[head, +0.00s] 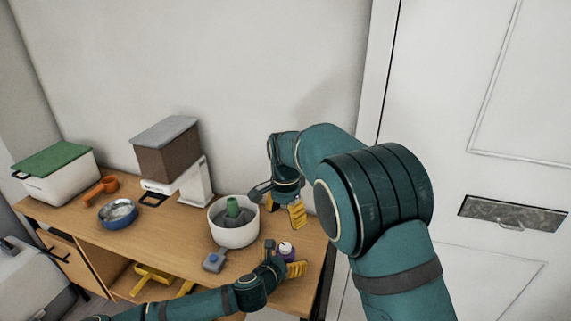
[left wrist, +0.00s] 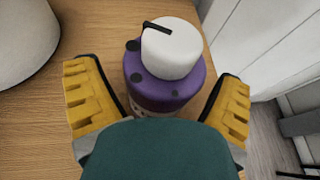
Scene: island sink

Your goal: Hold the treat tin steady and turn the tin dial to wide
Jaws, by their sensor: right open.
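The treat tin is a purple round tin (left wrist: 165,90) with a white dial (left wrist: 170,55) on top. A black pointer on the dial points to the left in the left wrist view, and dark dots mark the purple rim. In the head view the tin (head: 287,255) stands near the table's right end. My left gripper (left wrist: 160,105) is open, with a yellow-padded finger on either side of the tin and gaps visible beside it. It also shows in the head view (head: 283,259). My right gripper (head: 282,205) is open and empty, above and behind the tin.
A white bowl-like container with a green centre (head: 232,228) stands left of the tin. A small grey-blue box (head: 214,261) lies before it. A blue bowl (head: 118,213), orange scoop (head: 102,188), dispenser (head: 168,153) and green-lidded bin (head: 55,173) stand farther left.

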